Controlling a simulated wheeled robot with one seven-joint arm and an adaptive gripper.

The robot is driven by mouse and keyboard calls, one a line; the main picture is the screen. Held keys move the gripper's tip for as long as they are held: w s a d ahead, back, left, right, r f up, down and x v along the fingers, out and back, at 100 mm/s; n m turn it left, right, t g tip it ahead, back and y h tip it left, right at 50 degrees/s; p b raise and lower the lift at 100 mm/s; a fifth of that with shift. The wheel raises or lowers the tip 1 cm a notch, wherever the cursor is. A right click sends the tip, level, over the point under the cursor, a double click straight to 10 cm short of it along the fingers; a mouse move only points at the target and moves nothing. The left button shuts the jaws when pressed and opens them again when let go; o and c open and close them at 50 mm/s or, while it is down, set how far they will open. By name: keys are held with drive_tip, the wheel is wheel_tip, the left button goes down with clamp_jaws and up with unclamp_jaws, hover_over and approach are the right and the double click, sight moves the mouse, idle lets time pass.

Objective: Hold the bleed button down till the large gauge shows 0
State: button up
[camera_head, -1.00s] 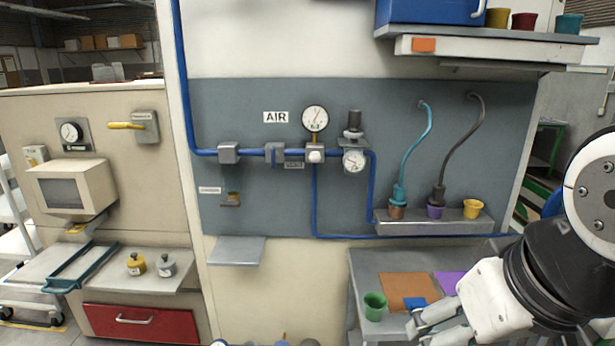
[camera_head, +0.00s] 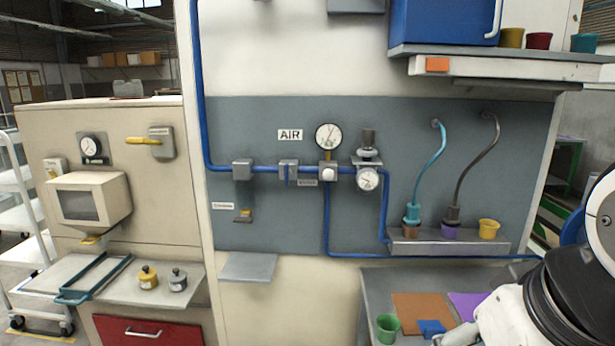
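The large gauge (camera_head: 328,136) is a round white dial on the grey wall panel, right of the AIR sign. Its needle appears to point up and to the right; the numbers are too small to read. Just below it, a white round knob (camera_head: 329,174), which looks like the bleed button, sits on a grey block on the blue pipe. Nothing touches it. My gripper (camera_head: 455,338) is at the bottom edge, right of centre, well below and apart from the button. Its fingers are mostly cut off by the frame, so its opening is hidden.
A smaller gauge (camera_head: 368,179) hangs under a regulator right of the button. A ledge (camera_head: 405,246) with cups and hoses stands out at right. A small grey shelf (camera_head: 248,267) is below left. A green cup (camera_head: 387,328) stands near my gripper.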

clamp_jaws()
idle(1.2)
